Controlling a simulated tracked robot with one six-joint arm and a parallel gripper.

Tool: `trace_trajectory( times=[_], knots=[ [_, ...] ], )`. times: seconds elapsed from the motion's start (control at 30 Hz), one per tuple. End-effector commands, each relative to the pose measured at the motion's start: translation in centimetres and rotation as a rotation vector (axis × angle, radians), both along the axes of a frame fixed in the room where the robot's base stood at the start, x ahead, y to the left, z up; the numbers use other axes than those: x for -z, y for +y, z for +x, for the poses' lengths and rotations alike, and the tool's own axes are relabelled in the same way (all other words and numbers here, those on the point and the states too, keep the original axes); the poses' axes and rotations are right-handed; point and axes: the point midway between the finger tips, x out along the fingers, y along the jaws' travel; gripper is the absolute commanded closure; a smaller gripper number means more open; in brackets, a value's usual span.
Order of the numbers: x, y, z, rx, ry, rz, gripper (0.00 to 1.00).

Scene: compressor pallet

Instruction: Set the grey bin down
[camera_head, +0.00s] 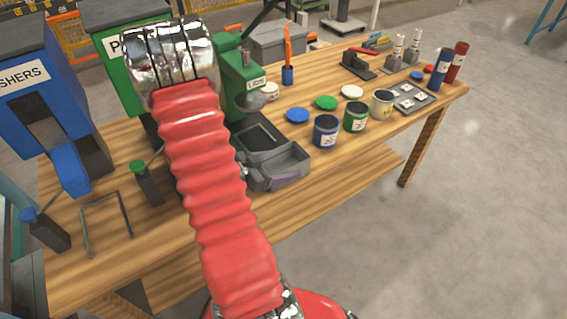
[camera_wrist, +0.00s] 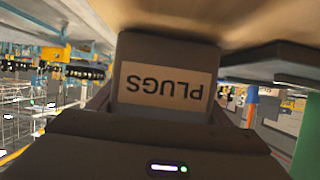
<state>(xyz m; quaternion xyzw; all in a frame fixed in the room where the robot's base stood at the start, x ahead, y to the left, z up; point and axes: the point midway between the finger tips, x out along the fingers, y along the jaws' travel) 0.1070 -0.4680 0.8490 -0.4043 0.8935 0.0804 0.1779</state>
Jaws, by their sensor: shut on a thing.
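The grey bin (camera_head: 278,170) shows in the head view near the front edge of the wooden table, partly behind my red arm. In the wrist view the grey bin (camera_wrist: 165,48) appears upside down, with its "PLUGS" label facing the camera. My gripper (camera_wrist: 163,100) is shut on this labelled end. The wooden tabletop (camera_head: 335,168) lies under the bin. I cannot tell whether the bin touches it or hangs slightly above.
A dark tray (camera_head: 258,138) is right behind the bin. Blue (camera_head: 326,132), green (camera_head: 355,118) and white (camera_head: 382,103) cans stand to the right. A green press (camera_head: 238,85) is behind. A wire frame (camera_head: 105,222) stands at left. The front strip right of the bin is clear.

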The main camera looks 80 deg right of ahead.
Motion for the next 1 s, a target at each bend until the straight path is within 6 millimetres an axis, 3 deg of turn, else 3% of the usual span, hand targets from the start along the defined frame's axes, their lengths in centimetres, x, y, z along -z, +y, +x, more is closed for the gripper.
trace_trajectory(
  times=[0.2, 0.23, 0.5, 1.0],
  knots=[
    [0.33, 0.01, 0.02, 0.0, 0.001, 0.001, 0.52],
    [0.32, 0.0, 0.02, 0.0, 0.0, 0.0, 0.27],
    [0.31, 0.0, 0.03, -0.001, 0.0, 0.0, 0.08],
    [-0.15, 0.73, 0.77, -0.003, 0.0, -0.002, 0.06]
  ],
)
